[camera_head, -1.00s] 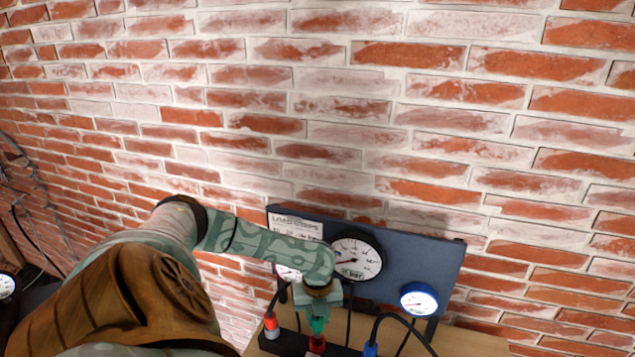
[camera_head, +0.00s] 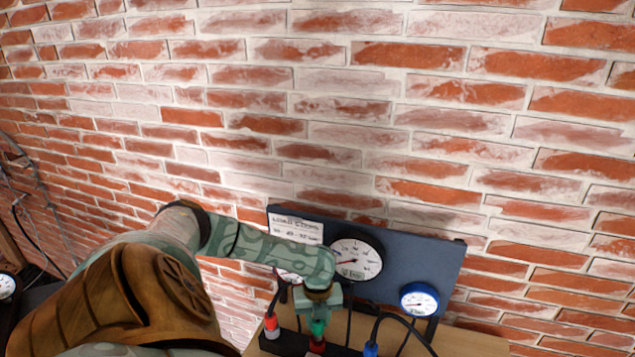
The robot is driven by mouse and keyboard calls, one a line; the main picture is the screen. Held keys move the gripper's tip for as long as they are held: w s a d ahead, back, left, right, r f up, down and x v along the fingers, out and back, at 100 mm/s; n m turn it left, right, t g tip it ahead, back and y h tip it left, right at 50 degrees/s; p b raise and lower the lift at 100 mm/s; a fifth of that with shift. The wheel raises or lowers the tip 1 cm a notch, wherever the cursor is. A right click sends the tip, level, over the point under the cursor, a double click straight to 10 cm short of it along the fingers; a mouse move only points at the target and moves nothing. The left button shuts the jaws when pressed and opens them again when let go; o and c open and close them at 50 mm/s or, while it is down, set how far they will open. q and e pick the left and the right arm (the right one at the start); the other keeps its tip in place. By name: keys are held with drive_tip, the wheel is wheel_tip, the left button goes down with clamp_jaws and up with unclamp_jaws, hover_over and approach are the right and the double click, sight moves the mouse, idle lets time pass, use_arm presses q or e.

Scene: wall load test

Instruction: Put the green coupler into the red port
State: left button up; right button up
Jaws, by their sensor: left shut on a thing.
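My left gripper (camera_head: 319,312) comes down from above in front of the gauge panel and is shut on the green coupler (camera_head: 318,328). The green coupler points down, and a red port (camera_head: 316,346) shows directly below it at the bottom of the picture. The coupler's lower end meets or nearly meets the red port; I cannot tell how deep it sits. My right gripper is not in view.
A dark panel (camera_head: 420,262) with a label and several gauges stands against the brick wall. A red connector (camera_head: 271,325) and a blue connector (camera_head: 371,348) with dark cables sit either side of the coupler. Bare wooden bench (camera_head: 465,342) shows at right.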

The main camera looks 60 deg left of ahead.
sight(317, 330)
use_arm(q)
drive_tip(key=shift+f, duration=0.15)
idle(0.4)
drive_tip(key=shift+f, duration=0.4)
drive_tip(key=shift+f, duration=0.15)
idle(0.3)
drive_tip(key=shift+f+b, duration=0.5)
drive_tip(key=shift+f, duration=0.1)
drive_tip(key=shift+f, duration=0.15)
drive_tip(key=shift+f+b, duration=0.3)
drive_tip(key=shift+f, duration=0.2)
drive_tip(key=shift+f, duration=0.15)
idle(0.6)
drive_tip(key=o, duration=1.6)
drive_tip(key=shift+c, duration=0.2)
